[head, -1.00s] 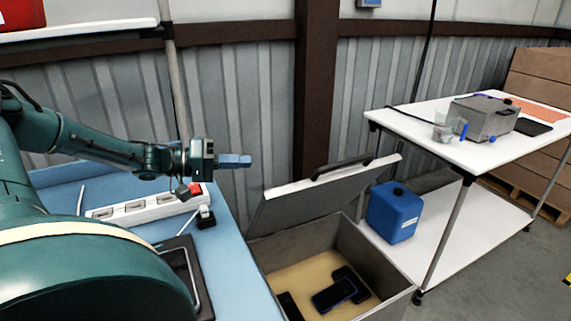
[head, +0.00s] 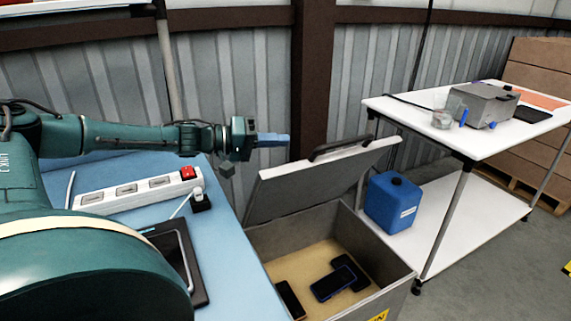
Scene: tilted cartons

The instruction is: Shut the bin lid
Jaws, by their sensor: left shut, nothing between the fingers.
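The grey bin (head: 368,247) stands on the floor to the right of the blue table. Its lid (head: 315,182) is raised and tilted open, with a dark handle (head: 341,145) along its upper edge. Inside on the tan bottom lie a few dark phones (head: 333,283). My left gripper (head: 280,140) is shut and empty, its blue fingers pointing right. In the picture it is just above the left end of the lid's upper edge; whether it touches the lid I cannot tell. My right gripper is not in view.
The blue table (head: 228,255) holds a white power strip (head: 135,192) and a dark tablet (head: 178,262). A blue canister (head: 394,202) sits on the lower shelf of a white cart (head: 470,215), close right of the bin. Stacked cartons (head: 545,70) stand behind the cart.

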